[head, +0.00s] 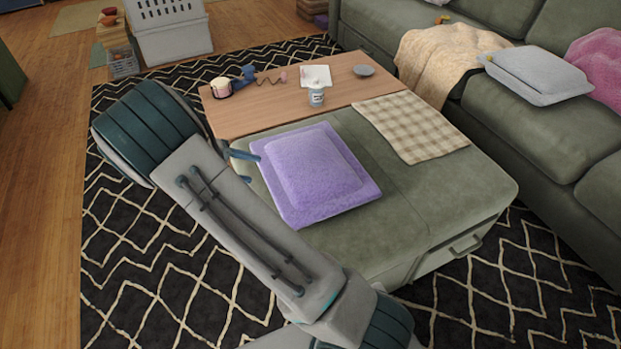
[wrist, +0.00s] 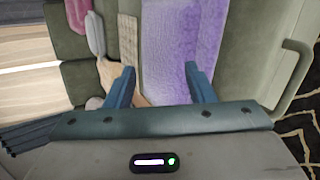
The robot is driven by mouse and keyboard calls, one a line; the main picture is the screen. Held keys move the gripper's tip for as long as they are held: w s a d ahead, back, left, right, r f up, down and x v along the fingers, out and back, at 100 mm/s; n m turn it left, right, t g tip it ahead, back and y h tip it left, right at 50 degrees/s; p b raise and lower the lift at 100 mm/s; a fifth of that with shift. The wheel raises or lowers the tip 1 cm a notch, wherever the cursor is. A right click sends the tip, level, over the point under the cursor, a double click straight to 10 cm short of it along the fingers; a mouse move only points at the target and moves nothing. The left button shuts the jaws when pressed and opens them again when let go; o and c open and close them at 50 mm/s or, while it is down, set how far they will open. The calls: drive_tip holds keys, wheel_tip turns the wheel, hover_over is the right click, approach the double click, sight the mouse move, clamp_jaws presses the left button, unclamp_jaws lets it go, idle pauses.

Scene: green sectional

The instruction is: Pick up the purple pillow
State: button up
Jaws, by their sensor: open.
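The purple pillow (head: 312,172) lies flat on the green ottoman (head: 400,235) in the head view. My gripper (head: 240,165) is at the pillow's left edge, with its fingers pointing toward it. In the wrist view the pillow (wrist: 183,45) fills the space ahead and between the two blue fingers of my gripper (wrist: 160,85), which are spread apart. The right finger overlaps the pillow's right border in that view. I cannot tell whether a finger touches the pillow. Nothing is held.
A checked cloth (head: 410,125) lies to the right. The green sofa (head: 530,120) holds a grey pillow (head: 537,75) and blankets. A patterned rug (head: 150,270) surrounds the ottoman.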

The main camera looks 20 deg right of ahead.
drive_tip(key=w+a+f+n+t+h+b, duration=0.1)
drive_tip(key=w+a+f+t+h+b, duration=0.25)
drive_tip(key=f, duration=0.35)
drive_tip(key=w+a+f+n+t+h+b, duration=0.1)
drive_tip(key=w+a+f+t+h+b, duration=0.15)
drive_tip(key=a+f, duration=0.4)
drive_tip(key=g+b, duration=0.1)
drive_tip(key=b, duration=0.1)
approach(264, 178)
drive_tip(key=w+d, duration=0.1)
drive_tip(key=d, duration=0.2)
drive_tip(key=shift+w+d+f+b, duration=0.25)
drive_tip(key=shift+d+b, duration=0.05)
drive_tip(key=shift+d, duration=0.35)
drive_tip(key=d, duration=0.2)
drive_tip(key=w+d+b, duration=0.1)
drive_tip(key=d, duration=0.1)
drive_tip(key=shift+f, duration=0.2)
drive_tip(key=shift+r, duration=0.1)
clamp_jaws()
